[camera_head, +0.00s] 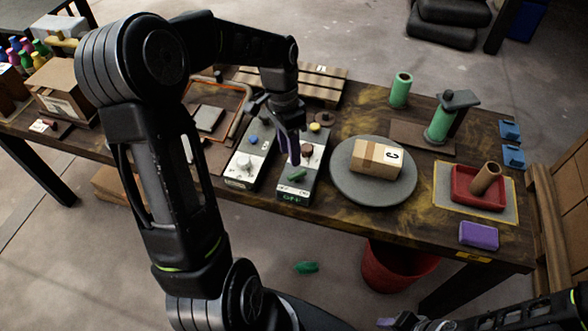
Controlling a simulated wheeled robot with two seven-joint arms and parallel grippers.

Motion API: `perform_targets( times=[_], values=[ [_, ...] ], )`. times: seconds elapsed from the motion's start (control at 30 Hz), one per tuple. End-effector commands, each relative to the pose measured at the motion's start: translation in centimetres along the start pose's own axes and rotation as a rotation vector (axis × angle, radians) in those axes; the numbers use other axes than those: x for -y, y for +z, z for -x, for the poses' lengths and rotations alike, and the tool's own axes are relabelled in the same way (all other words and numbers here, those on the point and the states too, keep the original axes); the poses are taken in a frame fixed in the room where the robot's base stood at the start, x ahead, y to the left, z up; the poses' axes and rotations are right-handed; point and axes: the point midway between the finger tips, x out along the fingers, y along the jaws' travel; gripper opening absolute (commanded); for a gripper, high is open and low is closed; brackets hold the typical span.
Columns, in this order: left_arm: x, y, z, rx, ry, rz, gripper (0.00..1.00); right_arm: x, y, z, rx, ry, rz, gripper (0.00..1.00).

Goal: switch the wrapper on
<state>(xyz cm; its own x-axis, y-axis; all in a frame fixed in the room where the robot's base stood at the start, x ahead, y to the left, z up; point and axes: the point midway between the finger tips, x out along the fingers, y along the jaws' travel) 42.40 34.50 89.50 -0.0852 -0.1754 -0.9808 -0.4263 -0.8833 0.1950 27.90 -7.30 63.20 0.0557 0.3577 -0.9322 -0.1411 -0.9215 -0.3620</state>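The grey round turntable (345,190) of the wrapper bears a taped cardboard box (377,158). A green film roll (440,125) stands on a dark base behind it. Left of the turntable is a control box (287,187) with a green rocker or lever (297,175), a dark red knob, a yellow knob and small green lettering too small to read surely. My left gripper (293,158) points down just above this box, behind the green lever; whether it touches is unclear. Its purple fingers appear close together, but their gap is hidden. My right gripper (400,323) shows only partly at the bottom edge.
A second control box (243,172) with a blue knob stands left. A red tray (478,200) holds a brown tube. A purple block (478,235) lies near the front edge. A red bin (395,268) and a green piece (306,267) are on the floor.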

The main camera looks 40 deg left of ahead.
Motion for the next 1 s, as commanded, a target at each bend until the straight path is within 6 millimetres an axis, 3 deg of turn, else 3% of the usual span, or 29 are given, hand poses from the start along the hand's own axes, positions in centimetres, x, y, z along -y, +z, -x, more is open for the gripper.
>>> perform_targets(
  times=[0.6, 0.9, 1.0],
  values=[
    [0.0, 0.0, -7.4, 0.001, 0.002, 0.001, 0.39, 0.2, 0.0, 0.6, 0.001, 0.002, -0.001, 0.36],
    [0.0, 0.0, -7.7, 0.0, 0.0, 0.0, 0.39, 0.2, 0.0, 0.6, 0.001, 0.002, -0.002, 0.36],
    [0.0, 0.0, -7.7, 0.0, 0.0, 0.0, 0.31, 0.2, 0.0, 0.6, 0.001, 0.002, -0.001, 0.36]
  ],
)
